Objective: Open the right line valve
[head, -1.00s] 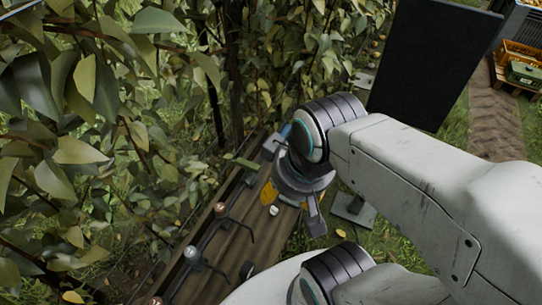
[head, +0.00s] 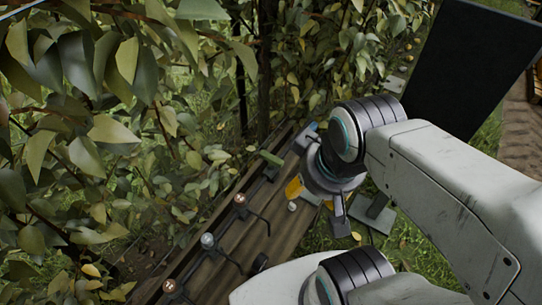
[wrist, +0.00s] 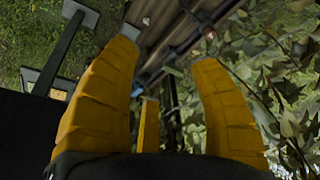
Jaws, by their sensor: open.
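My gripper (wrist: 165,48) is open, with its two yellow fingers wide apart in the wrist view and nothing held between them. In the head view my gripper (head: 308,196) hangs over the far end of a plank, mostly hidden behind my wrist. A green handle (head: 271,158) sits on the pipework just left of it, and also shows between the fingers in the wrist view (wrist: 173,71). A blue piece (head: 308,130) is partly hidden behind my wrist. A narrow yellow bar (wrist: 148,125) stands between the fingers. I cannot tell which part is the right line valve.
A wooden plank (head: 255,228) carries a dark pipe with a copper knob (head: 240,199), a grey knob (head: 207,240) and another copper knob (head: 169,286). Dense foliage (head: 100,110) crowds the left. A dark upright panel (head: 475,70) stands at the right. Grass lies beyond the plank.

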